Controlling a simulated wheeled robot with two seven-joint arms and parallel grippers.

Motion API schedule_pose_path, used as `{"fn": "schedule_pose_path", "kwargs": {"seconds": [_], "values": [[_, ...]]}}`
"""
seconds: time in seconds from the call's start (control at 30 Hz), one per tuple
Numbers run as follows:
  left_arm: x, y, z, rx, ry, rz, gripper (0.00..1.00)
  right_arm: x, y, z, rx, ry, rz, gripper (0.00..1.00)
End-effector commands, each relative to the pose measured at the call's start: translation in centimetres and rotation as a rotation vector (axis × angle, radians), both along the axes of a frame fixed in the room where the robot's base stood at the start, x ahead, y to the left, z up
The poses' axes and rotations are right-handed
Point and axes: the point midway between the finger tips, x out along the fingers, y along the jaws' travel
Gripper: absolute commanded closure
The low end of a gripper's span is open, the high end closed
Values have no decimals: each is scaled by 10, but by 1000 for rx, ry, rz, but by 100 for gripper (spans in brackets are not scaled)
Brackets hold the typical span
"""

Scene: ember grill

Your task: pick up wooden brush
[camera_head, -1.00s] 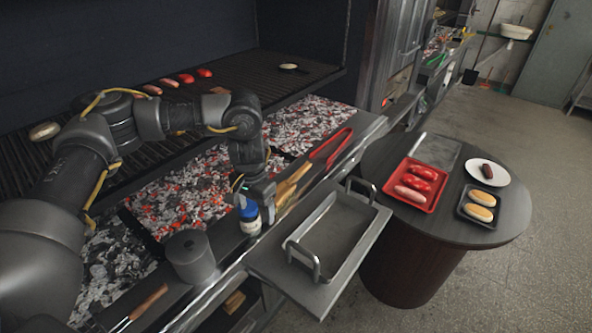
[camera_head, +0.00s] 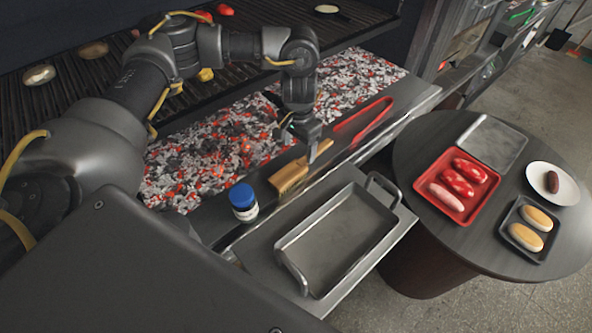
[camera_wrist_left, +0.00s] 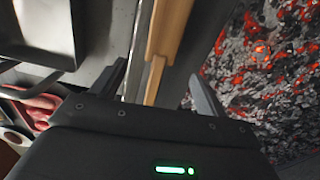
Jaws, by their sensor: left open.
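The wooden brush (camera_head: 288,178) lies on the metal ledge in front of the coals, next to a jar with a blue lid. My left gripper (camera_head: 309,150) is open and points down at the brush's handle end. In the left wrist view the brush's wide wooden part (camera_wrist_left: 170,25) is at the top, and its narrow handle (camera_wrist_left: 154,82) runs down between the two open fingers, apart from both. I cannot tell the exact height of the fingers over the handle. My right gripper is not in view.
The blue-lidded jar (camera_head: 243,201) and red tongs (camera_head: 364,124) flank the brush on the ledge. Glowing coals (camera_head: 220,160) lie behind it. A metal pan (camera_head: 335,238) with handles stands in front. A round table (camera_head: 420,150) with food trays is at right.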

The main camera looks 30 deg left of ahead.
Motion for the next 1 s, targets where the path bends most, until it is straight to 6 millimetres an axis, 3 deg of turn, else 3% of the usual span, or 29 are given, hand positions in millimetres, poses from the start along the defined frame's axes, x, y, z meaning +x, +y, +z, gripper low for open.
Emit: {"fn": "schedule_pose_path", "kwargs": {"seconds": [0.13, 0.33, 0.47, 0.7, 1.0], "values": [[0, -1, -20, -1, 1, 0, 25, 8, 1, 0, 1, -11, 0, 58], [2, -1, -27, -1, -2, -3, 25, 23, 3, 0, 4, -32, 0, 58], [4, -2, -35, -1, 1, -1, 25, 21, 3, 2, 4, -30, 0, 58], [11, -3, -70, -2, 1, -1, 25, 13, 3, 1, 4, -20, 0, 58], [12, -2, -78, -1, -2, -3, 25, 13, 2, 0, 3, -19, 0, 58]]}}
